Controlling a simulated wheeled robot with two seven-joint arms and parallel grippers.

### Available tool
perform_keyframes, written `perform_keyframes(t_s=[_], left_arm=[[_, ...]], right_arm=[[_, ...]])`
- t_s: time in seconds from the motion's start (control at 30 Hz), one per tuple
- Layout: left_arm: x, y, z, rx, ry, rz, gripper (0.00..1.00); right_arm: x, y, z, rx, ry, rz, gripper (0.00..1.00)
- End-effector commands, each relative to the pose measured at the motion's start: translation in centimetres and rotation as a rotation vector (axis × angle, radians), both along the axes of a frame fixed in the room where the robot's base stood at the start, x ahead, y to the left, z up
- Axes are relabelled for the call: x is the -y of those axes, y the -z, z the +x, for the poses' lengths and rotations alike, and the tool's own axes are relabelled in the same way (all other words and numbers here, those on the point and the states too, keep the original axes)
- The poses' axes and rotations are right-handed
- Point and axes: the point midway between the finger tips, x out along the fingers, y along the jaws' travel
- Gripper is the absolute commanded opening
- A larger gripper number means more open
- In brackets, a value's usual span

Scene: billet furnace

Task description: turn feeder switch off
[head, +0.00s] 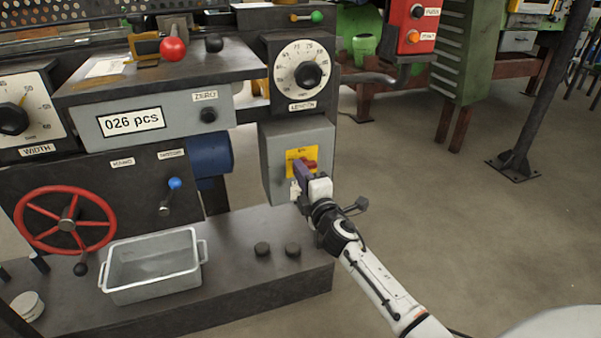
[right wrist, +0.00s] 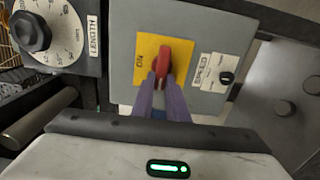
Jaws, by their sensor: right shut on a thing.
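The feeder switch is a red handle (head: 311,163) on a yellow plate (head: 294,155), on the front of a grey box (head: 270,146). The red handle also shows in the right wrist view (right wrist: 161,60), upright in that picture, with the ON mark to its left on the yellow plate (right wrist: 146,50). My right gripper (head: 304,171) is at the switch; its purple fingers (right wrist: 161,82) are shut on the handle and hide its lower part. My left gripper is not in view.
A SPEED label and small black knob (right wrist: 226,77) sit beside the yellow plate. The LENGTH dial (head: 303,69) is above the box. Open floor lies to the right.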

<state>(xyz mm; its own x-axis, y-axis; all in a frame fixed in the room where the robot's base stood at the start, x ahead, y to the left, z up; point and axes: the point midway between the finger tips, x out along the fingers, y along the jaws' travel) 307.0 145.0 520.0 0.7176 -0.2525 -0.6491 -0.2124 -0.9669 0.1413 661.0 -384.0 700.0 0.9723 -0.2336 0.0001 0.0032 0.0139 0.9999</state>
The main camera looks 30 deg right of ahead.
Motion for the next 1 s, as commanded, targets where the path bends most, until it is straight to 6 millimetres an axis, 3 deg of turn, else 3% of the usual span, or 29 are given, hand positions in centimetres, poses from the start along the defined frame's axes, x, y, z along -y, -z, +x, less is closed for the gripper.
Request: perform_keyframes(t_s=[0.07, 0.1, 0.2, 0.57, 0.67, 1.0], left_arm=[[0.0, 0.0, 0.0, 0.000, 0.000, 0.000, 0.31], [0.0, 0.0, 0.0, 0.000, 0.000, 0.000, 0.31], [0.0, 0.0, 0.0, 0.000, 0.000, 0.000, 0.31], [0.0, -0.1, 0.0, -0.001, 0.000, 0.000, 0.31], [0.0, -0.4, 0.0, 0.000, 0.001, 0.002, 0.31], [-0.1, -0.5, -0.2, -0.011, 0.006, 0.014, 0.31]], right_arm=[[0.0, 0.2, -0.1, -0.004, 0.000, -0.005, 0.00], [0.0, 0.2, -0.1, -0.004, 0.000, -0.005, 0.15], [0.0, 0.2, -0.1, -0.004, 0.000, -0.003, 0.32], [-0.1, 0.1, -0.4, -0.002, 0.000, -0.001, 0.32], [-0.4, 0.1, -1.5, -0.003, 0.000, 0.000, 0.32], [-1.8, 0.1, -7.9, -0.004, 0.001, -0.001, 0.32]])
